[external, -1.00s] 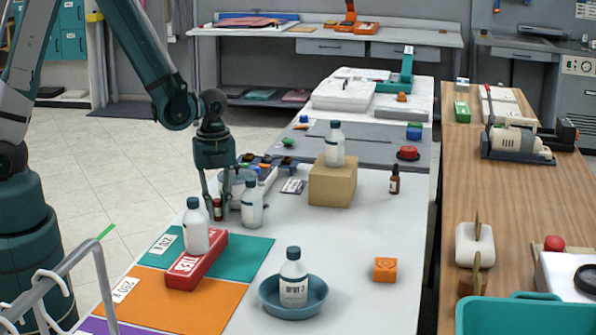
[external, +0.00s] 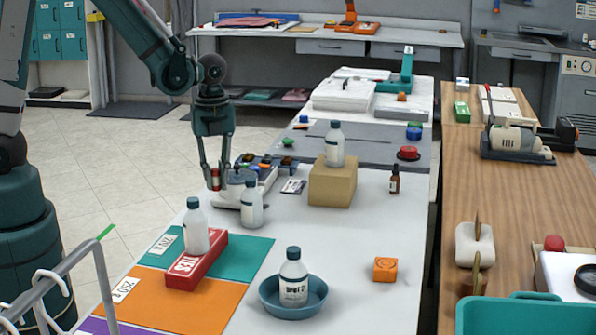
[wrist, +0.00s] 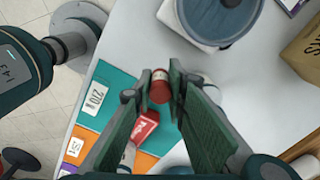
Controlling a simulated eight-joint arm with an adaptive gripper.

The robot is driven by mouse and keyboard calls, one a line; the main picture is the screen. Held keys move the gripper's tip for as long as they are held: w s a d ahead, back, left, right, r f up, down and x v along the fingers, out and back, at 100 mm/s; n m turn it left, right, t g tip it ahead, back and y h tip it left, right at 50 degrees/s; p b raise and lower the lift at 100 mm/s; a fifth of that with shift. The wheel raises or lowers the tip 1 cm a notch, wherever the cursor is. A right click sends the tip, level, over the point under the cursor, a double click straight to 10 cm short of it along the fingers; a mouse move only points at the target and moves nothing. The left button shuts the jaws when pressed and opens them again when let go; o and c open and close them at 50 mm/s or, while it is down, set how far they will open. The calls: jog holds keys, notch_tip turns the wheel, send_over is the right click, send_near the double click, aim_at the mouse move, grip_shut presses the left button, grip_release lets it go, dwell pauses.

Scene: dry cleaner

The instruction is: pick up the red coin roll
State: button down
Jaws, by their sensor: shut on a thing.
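The red coin roll (wrist: 159,86) is a small red cylinder between my fingertips in the wrist view. It also shows in the external view (external: 215,179) as a small red piece at the tips. My gripper (external: 216,178) is shut on the coin roll and holds it above the white table, near its left edge. In the wrist view, my gripper (wrist: 160,92) has a finger on each side of the roll.
A white bottle (external: 252,204) and a scale with a round dish (wrist: 222,15) stand close by. A bottle (external: 195,228) stands on a red box (external: 187,270) in front. A cardboard box (external: 332,185) carries another bottle.

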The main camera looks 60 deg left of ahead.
jog(key=shift+r, duration=0.4)
jog(key=shift+r, duration=0.1)
dwell(0.4)
